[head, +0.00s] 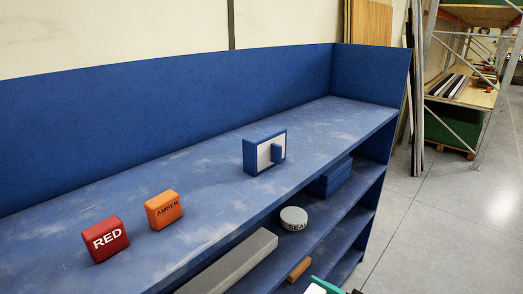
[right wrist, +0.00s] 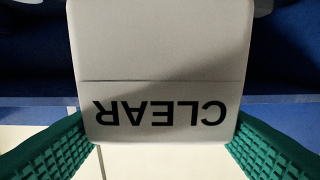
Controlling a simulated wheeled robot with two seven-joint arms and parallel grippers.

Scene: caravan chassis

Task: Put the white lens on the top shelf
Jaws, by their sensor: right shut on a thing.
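The white lens (right wrist: 160,60), a pale block marked CLEAR, fills the middle of the right wrist view, with its lettering upside down. My right gripper (right wrist: 160,132) is shut on it, one green ridged finger at each side. In the head view only a green piece of this gripper (head: 325,284) shows at the bottom edge, with a white sliver beside it. The top shelf (head: 210,187) is a worn blue board. It carries a red lens (head: 106,240) marked RED and an orange lens (head: 164,210) marked AMBER at the left. My left gripper is not in view.
A blue block with a white face (head: 264,152) stands on the top shelf toward the right. Clear board lies between it and the orange lens. Below are a round grey SEAL piece (head: 293,218), a long grey bar (head: 230,264) and a blue box (head: 335,177).

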